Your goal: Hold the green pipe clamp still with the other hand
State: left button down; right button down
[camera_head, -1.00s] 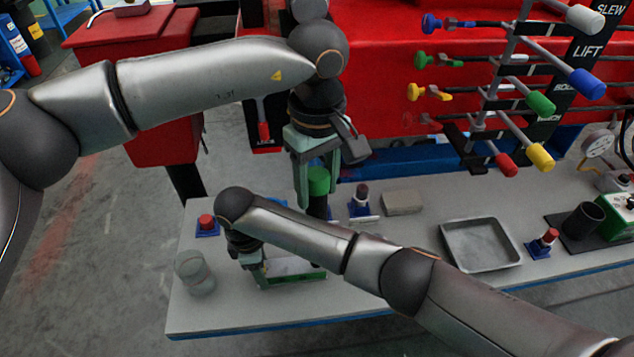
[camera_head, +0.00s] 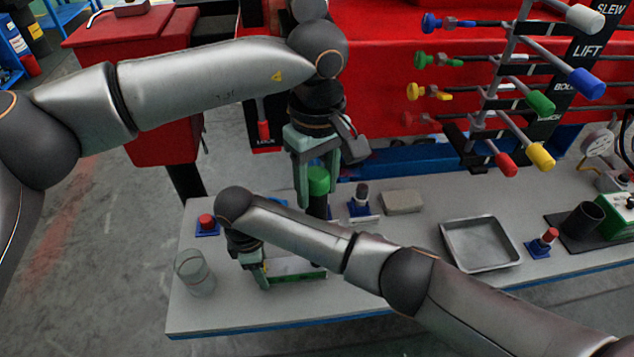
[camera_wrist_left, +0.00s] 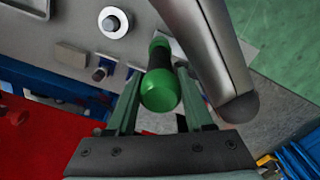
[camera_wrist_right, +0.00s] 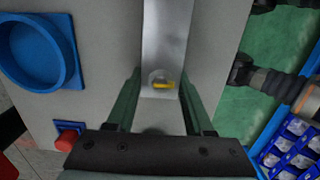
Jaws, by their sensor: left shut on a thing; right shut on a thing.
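My left gripper (camera_head: 318,188) points down, shut on an upright green-ended cylinder (camera_head: 319,180) with a black middle. In the left wrist view this cylinder (camera_wrist_left: 160,92) lies between the fingers, its far green end visible. My right gripper (camera_head: 262,272) is low over the bench, shut on a pale bar with a green lower edge (camera_head: 302,276). In the right wrist view the bar (camera_wrist_right: 165,40) is grey metal with a small yellow piece between the fingers. Its far part is hidden under my right forearm in the head view. I cannot tell for sure which held thing is the pipe clamp.
My right forearm crosses the bench (camera_head: 230,315) in front of the left gripper. A clear jar (camera_head: 194,273) and a red button (camera_head: 207,222) stand at left. A blue-based fitting (camera_head: 362,200), a grey block (camera_head: 403,202) and a metal tray (camera_head: 480,245) stand to the right.

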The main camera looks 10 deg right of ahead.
aim_at(317, 174)
pick_arm(q)
jog(key=shift+r, duration=0.15)
jog(key=shift+r, duration=2.55)
pick_arm(e)
jog(key=shift+c, duration=1)
grip_release()
jog(key=r, duration=0.7)
jog(key=shift+a+r, duration=0.25)
jog(key=shift+a, duration=0.05)
